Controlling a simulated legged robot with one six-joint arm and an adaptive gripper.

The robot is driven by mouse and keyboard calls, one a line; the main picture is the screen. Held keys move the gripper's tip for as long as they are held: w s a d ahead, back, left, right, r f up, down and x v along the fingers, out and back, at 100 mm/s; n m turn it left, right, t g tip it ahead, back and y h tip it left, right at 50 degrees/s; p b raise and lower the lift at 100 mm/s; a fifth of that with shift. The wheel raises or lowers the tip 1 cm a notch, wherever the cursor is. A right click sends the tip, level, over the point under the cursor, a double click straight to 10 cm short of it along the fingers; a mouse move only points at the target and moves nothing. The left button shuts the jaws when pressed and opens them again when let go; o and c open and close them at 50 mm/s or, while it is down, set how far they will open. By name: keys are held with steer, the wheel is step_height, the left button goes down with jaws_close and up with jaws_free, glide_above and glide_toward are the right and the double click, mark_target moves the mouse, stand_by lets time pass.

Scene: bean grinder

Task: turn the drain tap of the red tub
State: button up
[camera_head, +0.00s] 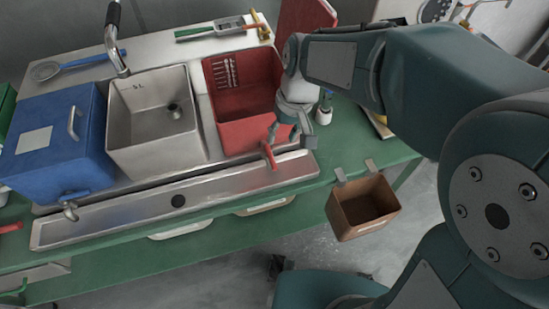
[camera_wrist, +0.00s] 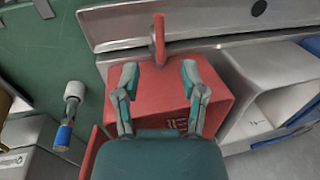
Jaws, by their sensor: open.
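The red tub (camera_head: 243,134) stands at the right end of a row of tubs, its front wall facing the metal trough. Its drain tap has a red handle (camera_head: 268,156) low on the front. In the wrist view the tub (camera_wrist: 160,98) fills the middle, and the red handle (camera_wrist: 159,38) stands upright in the picture, above the fingertips. My gripper (camera_head: 287,130) is at the tub's front right corner in the head view. In the wrist view my gripper (camera_wrist: 160,70) is open and empty, its fingers spread either side of the handle's line, apart from it.
A steel tub (camera_head: 155,145) and a blue lidded tub (camera_head: 55,150) stand left of the red tub. A metal trough (camera_head: 130,215) runs along the front. A brown bin (camera_head: 345,222) hangs at the green table's edge. A small blue-and-white bottle (camera_wrist: 70,115) stands beside the red tub.

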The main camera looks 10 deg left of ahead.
mark_target(274, 163)
steer(key=f, duration=0.3)
steer(key=a+f, duration=0.1)
steer(key=f, duration=0.2)
steer(key=s+f, duration=0.1)
steer(key=f, duration=0.2)
steer(key=shift+a+f, duration=0.1)
steer(key=shift+a, duration=0.15)
jaws_close()
